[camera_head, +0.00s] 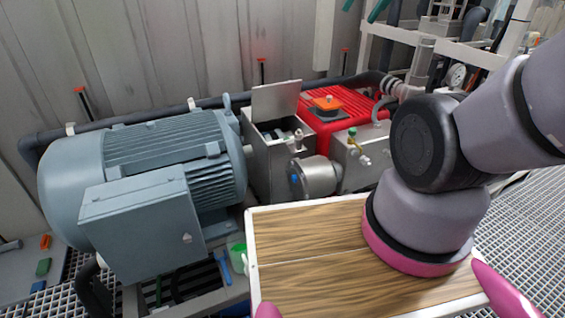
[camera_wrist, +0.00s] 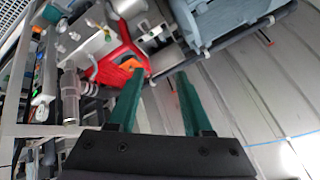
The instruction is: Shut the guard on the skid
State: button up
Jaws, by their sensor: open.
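The guard is a flat grey metal lid (camera_head: 276,100) on a grey box (camera_head: 273,165) between the motor and the red unit. The lid stands raised at the back of the box, and the box's top is open with metal parts showing inside. My gripper (camera_wrist: 160,75) has two green fingers, spread apart with nothing between them. In the wrist view the skid appears upside down beyond the fingers, with the box (camera_wrist: 150,32) near the top. In the head view, green tips at the top edge look like my fingers, up and right of the lid, apart from it.
A large blue-grey motor (camera_head: 150,180) stands left of the box. A red unit (camera_head: 340,110) with an orange cap is right of it. A dark pipe (camera_head: 210,102) runs behind, along the ribbed wall (camera_head: 190,45). A white frame (camera_head: 450,48) with pipework and a gauge stands at the back right.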

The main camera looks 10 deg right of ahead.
jog(key=c, duration=0.5)
jog(key=w, duration=0.5)
jog(key=w+r+n, duration=0.1)
jog(key=w, duration=0.4)
jog(key=w+r+n, duration=0.1)
jog(key=w, duration=0.4)
jog(key=shift+a+h, duration=0.3)
grip_shut()
jog(key=n, duration=0.4)
send_over(274, 99)
jog(key=s+d, duration=0.4)
jog(key=s, duration=0.4)
notch_tip(274, 99, down, 15)
jog(key=shift+n+t+y, duration=0.4)
jog(key=shift+n+t, duration=0.1)
jog(key=shift+n, duration=0.1)
jog(key=shift+s+d+f+x, duration=0.1)
jog(key=shift+s+f+x, duration=0.55)
jog(key=shift+x, duration=3.5)
jog(key=shift+s+d+f+x, duration=0.15)
jog(key=shift+s+f+x, duration=0.45)
jog(key=shift+x, duration=3.6)
jog(key=shift+s+d+f+x, duration=0.1)
jog(key=shift+s+f+x, duration=0.55)
jog(key=shift+x, duration=3.5)
